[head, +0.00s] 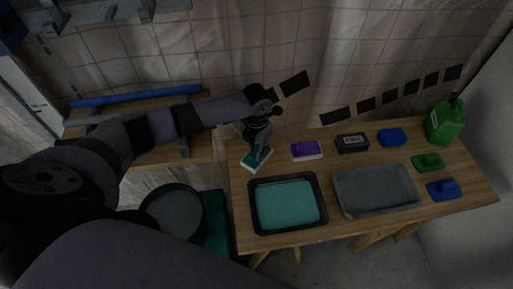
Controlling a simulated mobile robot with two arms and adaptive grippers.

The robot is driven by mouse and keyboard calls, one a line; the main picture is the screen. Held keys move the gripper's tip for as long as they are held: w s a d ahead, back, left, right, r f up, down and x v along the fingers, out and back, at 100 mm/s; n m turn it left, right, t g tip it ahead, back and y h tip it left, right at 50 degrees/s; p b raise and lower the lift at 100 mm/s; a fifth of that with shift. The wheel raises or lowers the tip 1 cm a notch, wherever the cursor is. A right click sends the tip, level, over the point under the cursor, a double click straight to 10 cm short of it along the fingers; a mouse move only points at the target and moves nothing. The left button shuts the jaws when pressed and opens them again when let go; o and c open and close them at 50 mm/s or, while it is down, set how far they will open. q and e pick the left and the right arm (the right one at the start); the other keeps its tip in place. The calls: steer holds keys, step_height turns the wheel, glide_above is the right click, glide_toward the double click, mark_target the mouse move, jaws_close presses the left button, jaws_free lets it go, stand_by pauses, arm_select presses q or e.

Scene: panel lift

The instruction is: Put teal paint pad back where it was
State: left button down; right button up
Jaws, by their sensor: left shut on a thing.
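The teal paint pad (252,164) has a teal top and a pale lower edge. It is at the back left of the wooden table. My left gripper (259,151) comes down on it from above and is shut on it. I cannot tell whether the pad touches the table or is just above it. A tray of teal paint (287,205) lies in front of the pad. My right gripper is not in view.
A purple pad (306,150), a dark box (352,143) and a blue block (391,137) stand along the back. An empty grey tray (376,190), green (428,162) and blue (443,189) pads and a green jug (445,122) are to the right. A bucket (174,212) stands left.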

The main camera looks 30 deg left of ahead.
arm_select(q)
steer(key=c, duration=1.9)
jaws_free()
steer(key=shift+f, duration=0.1)
steer(key=o, duration=0.4)
steer(key=shift+o, duration=0.2)
steer(key=shift+r, duration=0.3)
step_height(320, 180, up, 12)
steer(key=shift+f, duration=0.15)
